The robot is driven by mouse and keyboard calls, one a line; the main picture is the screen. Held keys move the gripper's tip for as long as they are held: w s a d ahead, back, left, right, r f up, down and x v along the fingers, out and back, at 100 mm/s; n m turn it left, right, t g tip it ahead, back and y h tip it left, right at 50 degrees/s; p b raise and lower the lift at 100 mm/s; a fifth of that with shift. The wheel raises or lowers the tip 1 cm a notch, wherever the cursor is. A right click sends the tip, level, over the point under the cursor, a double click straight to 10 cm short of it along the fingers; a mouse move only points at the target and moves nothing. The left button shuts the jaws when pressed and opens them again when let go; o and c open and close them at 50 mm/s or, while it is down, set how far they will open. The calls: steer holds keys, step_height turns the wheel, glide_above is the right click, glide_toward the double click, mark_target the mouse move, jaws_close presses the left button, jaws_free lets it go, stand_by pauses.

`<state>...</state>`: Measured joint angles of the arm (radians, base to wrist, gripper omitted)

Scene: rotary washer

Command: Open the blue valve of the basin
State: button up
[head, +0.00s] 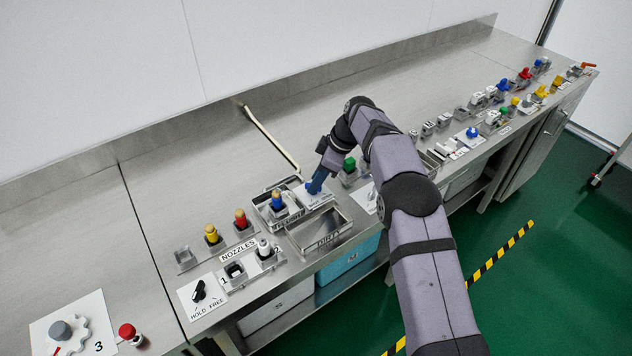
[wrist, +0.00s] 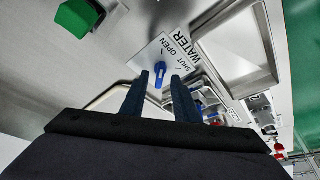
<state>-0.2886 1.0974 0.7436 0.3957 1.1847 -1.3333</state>
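The blue valve (wrist: 160,74) is a small blue handle on a white plate marked OPEN, SHUT and WATER (wrist: 176,50). In the head view the plate (head: 318,199) lies behind the steel basin (head: 346,216), and my gripper covers much of the valve. My gripper (wrist: 160,80) is open, pointing down at the plate. Its two dark fingers stand apart, one on each side of the blue handle in the wrist view. I cannot tell whether they touch it, or which mark the handle points to. The basin rim (wrist: 200,50) also shows in the wrist view.
A green-topped part (head: 349,164) stands close to the right of my gripper. A blue-topped nozzle (head: 277,201) sits in a tray on the left. Yellow (head: 211,233) and red (head: 240,218) nozzles stand farther left. The bench behind is mostly clear, apart from a bent pipe (head: 270,135).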

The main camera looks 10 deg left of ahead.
steer(key=b+v, duration=0.1)
steer(key=v, duration=0.5)
steer(key=shift+r, duration=0.15)
steer(key=shift+d, duration=0.15)
steer(key=s+d+m+h, duration=0.2)
steer(key=s+d+m, duration=0.8)
steer(key=s+d, duration=0.3)
steer(key=s+d+f+m+h, duration=0.1)
steer(key=s+d, duration=0.4)
steer(key=s, duration=0.5)
steer(key=s+d+f+m+h+p, duration=0.1)
steer(key=s+d+f+m, duration=0.2)
steer(key=s, duration=0.8)
steer(key=d+m, duration=0.2)
steer(key=m, duration=0.1)
steer(key=shift+d, duration=0.35)
